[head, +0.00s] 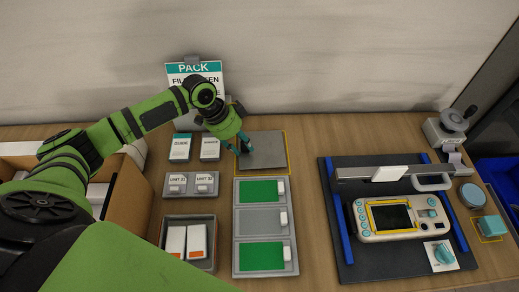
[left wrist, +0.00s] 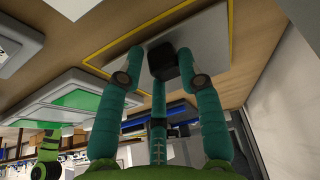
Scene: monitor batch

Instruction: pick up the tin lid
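The tin lid appears to be the flat grey plate (head: 268,152) lying inside a yellow outline at the back of the table. In the left wrist view the grey plate (left wrist: 215,62) has a black knob (left wrist: 163,64) on it. My left gripper (head: 243,149) points down over the left part of the plate. In the left wrist view its teal fingers (left wrist: 161,56) are spread around the knob, with gaps visible at both sides. The knob is hidden by the gripper in the head view. My right gripper is not in view.
A grey tray (head: 236,213) with green panels lies in front of the plate. A PACK sign (head: 194,70) stands behind, left of the gripper. Small boxed units (head: 191,185) and a bin (head: 164,222) are left. A dark mat (head: 385,258) with a handheld device (head: 400,216) is right.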

